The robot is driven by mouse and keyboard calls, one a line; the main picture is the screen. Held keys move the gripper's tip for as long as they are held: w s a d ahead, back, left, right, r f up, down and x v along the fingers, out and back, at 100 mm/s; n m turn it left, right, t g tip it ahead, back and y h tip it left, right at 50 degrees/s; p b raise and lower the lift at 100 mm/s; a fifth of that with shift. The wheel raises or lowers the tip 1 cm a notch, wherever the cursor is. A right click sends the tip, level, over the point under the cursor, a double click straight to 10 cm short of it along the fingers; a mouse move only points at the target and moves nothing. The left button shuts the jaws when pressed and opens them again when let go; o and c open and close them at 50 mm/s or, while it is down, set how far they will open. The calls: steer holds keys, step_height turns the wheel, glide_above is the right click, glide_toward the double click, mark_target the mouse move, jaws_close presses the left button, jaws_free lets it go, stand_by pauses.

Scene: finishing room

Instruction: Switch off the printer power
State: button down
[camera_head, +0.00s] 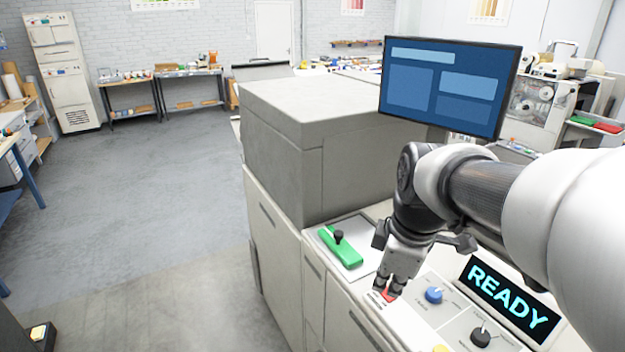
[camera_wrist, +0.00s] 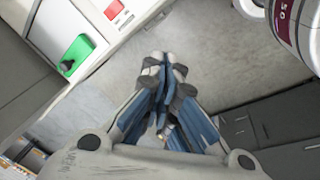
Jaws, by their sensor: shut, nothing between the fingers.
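The printer's control panel (camera_head: 419,289) is a light slanted top on the grey cabinet. A small red switch (camera_head: 391,294) sits on it, partly hidden behind my fingers; it also shows in the wrist view (camera_wrist: 114,9), at the top edge. My gripper (camera_head: 384,290) is shut and empty, pointing down beside the red switch in the head view. In the wrist view the closed fingertips (camera_wrist: 165,63) appear over the floor, apart from the red switch. Contact cannot be told from the head view. The display (camera_head: 507,296) reads READY in cyan.
A green slide with a black knob (camera_head: 340,246) lies left of my gripper. A blue knob (camera_head: 433,295), a black knob (camera_head: 480,336) and a yellow button (camera_head: 441,348) are to the right. A monitor (camera_head: 450,85) stands behind my arm. Floor (camera_head: 140,210) at left is clear.

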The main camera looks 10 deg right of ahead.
steer(key=w+d+f+n+p, duration=0.2)
steer(key=w+d+n, duration=0.1)
steer(key=w+n, duration=0.2)
steer(key=w+d+f+n+g+p, duration=0.1)
steer(key=w+d+f+n+p, duration=0.1)
steer(key=w, duration=0.6)
steer(key=d+n+p, duration=0.1)
steer(key=d+n, duration=0.1)
steer(key=n, duration=0.1)
steer(key=shift+g+y, duration=0.3)
steer(key=f, duration=0.4)
steer(key=w+f, duration=0.1)
steer(key=f, duration=0.8)
steer(key=shift+w+a+f+b, duration=0.25)
steer(key=shift+a+f+b, duration=0.15)
